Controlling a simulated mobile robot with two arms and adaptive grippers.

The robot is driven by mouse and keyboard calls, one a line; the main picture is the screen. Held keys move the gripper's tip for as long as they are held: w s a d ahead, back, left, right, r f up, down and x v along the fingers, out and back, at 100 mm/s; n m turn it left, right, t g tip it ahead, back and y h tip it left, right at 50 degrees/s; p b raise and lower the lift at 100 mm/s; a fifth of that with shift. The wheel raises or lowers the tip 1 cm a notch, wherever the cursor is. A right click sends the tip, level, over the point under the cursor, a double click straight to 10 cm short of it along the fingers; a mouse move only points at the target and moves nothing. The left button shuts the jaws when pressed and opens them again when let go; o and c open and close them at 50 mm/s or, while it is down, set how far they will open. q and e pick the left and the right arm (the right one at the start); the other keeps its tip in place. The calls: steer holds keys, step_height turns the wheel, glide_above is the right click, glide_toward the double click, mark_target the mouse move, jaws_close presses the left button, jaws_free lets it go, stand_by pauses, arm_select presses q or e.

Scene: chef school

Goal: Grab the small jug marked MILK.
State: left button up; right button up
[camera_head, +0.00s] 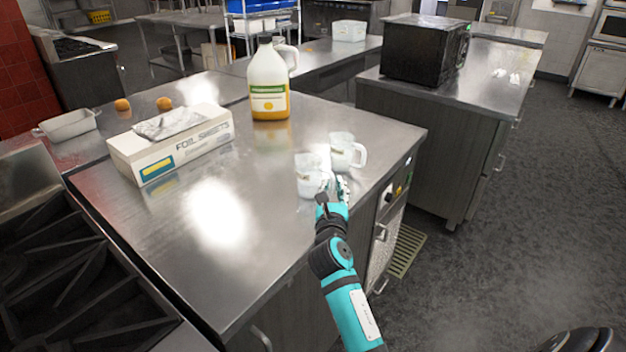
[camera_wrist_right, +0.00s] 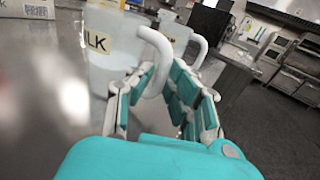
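The small jug marked MILK (camera_head: 309,178) is the nearer of two white jugs on the steel counter. In the right wrist view the jug (camera_wrist_right: 103,58) stands upright at the left, with "LK" readable on its label and its handle toward me. My right gripper (camera_head: 333,188) is at this handle; in the wrist view its fingers (camera_wrist_right: 160,98) are spread, with the handle between them. I cannot tell whether they touch it. The second jug (camera_head: 345,153) stands just behind; it also shows in the wrist view (camera_wrist_right: 170,25). My left gripper is not in view.
A stove (camera_head: 75,285) is at the left. The counter's right edge is close to the jugs. The counter's front area is clear.

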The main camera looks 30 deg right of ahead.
mark_target(333, 176)
jaws_close()
steer(key=shift+r, duration=0.25)
steer(key=shift+r+p, duration=0.45)
steer(key=shift+r, duration=1.05)
steer(key=w+a+r+b+v, duration=0.1)
steer(key=v, duration=1.5)
steer(key=shift+a+r, duration=0.2)
steer(key=shift+r, duration=0.1)
